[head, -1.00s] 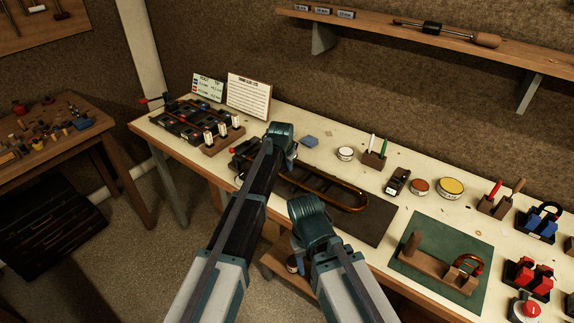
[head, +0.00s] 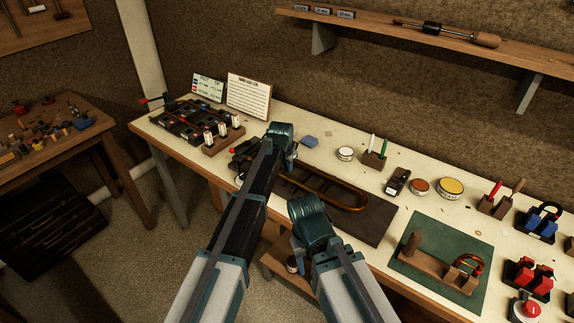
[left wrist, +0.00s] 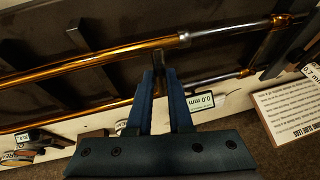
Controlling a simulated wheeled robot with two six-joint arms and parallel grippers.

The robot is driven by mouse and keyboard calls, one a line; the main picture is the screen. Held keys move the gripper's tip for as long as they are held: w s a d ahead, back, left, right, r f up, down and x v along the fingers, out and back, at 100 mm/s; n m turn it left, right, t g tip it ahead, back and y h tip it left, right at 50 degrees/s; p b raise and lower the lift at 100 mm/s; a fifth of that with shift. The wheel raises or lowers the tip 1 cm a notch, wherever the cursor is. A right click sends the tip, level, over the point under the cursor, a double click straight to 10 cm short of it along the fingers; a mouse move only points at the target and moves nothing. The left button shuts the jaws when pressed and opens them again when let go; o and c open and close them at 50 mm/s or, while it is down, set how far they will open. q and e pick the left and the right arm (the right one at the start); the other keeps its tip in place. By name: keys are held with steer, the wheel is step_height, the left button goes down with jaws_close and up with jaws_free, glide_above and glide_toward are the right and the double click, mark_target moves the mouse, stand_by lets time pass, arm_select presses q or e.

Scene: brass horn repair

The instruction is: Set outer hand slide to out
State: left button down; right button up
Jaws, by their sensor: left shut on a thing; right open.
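The outer hand slide (head: 345,208), a long brass U of two tubes, lies over a dark mat on the bench. In the left wrist view its brass tube (left wrist: 95,62) runs across the picture, and bare silver tube (left wrist: 230,30) shows between the brass end and the fitting at right. My left gripper (left wrist: 160,88) is shut on the short crosspiece of the slide (left wrist: 158,68) between the tubes. In the head view my left gripper (head: 284,155) hides that grasp. My right gripper (head: 308,240) is open near the bench's front edge, apart from the slide; its fingertips are mostly hidden.
The dark mat (head: 378,228) lies beneath the slide. A wooden block with small labelled bottles (head: 222,141) and two upright cards (head: 248,94) stand left. A green mat (head: 425,232) with a wooden fixture lies right. Tins (head: 451,187) and a pen holder stand behind.

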arm_select(q)
steer(key=s+d, duration=0.1)
steer(key=d, duration=0.1)
steer(key=s+d, duration=0.3)
steer(key=d, duration=0.1)
steer(key=shift+s, duration=0.25)
steer(key=shift+s+d, duration=0.2)
steer(key=shift+d, duration=0.1)
steer(key=c, duration=0.8)
jaws_free()
steer(key=shift+d, duration=0.15)
steer(key=shift+c, duration=0.2)
steer(key=shift+p+v, duration=0.75)
steer(key=shift+v, duration=0.05)
steer(key=p+v, duration=1.1)
steer(key=v, duration=0.1)
steer(key=shift+r, duration=0.15)
